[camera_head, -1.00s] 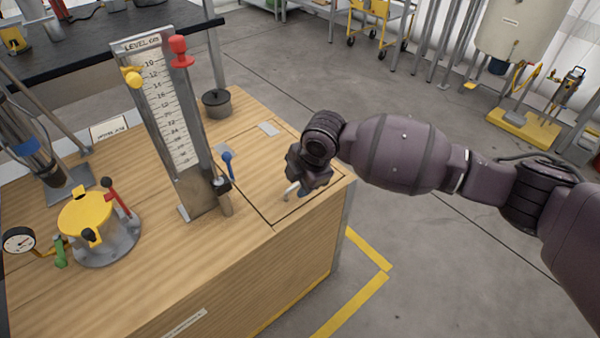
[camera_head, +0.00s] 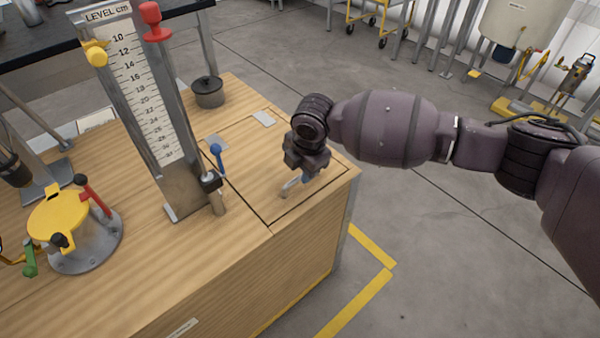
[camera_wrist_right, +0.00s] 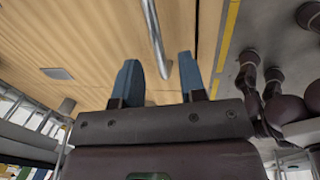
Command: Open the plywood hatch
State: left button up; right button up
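The plywood hatch (camera_head: 250,165) is a rectangular panel set flush in the right end of the wooden bench top, outlined by a dark seam. It lies closed. Two grey plates sit at its far edge, one of them at the back right (camera_head: 264,118). A metal handle (camera_head: 288,187) stands near its front edge; it also shows in the right wrist view (camera_wrist_right: 156,40). My right gripper (camera_head: 302,176) is over the handle. In the right wrist view its blue fingers (camera_wrist_right: 160,78) are apart, with the handle bar between them in the picture; contact cannot be told. My left gripper is out of view.
A level gauge (camera_head: 145,100) with red and yellow knobs stands left of the hatch, with a blue-topped lever (camera_head: 217,160) close to the seam. A dark pot (camera_head: 208,92) is behind. A yellow-topped valve (camera_head: 60,215) is at left.

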jog(key=shift+w+a+f+b, duration=0.1)
jog(key=shift+f+b, duration=0.05)
jog(key=shift+f, duration=0.45)
jog(key=shift+w+a+f+b, duration=0.1)
jog(key=shift+f+b, duration=0.05)
jog(key=shift+f, duration=0.45)
grip_shut()
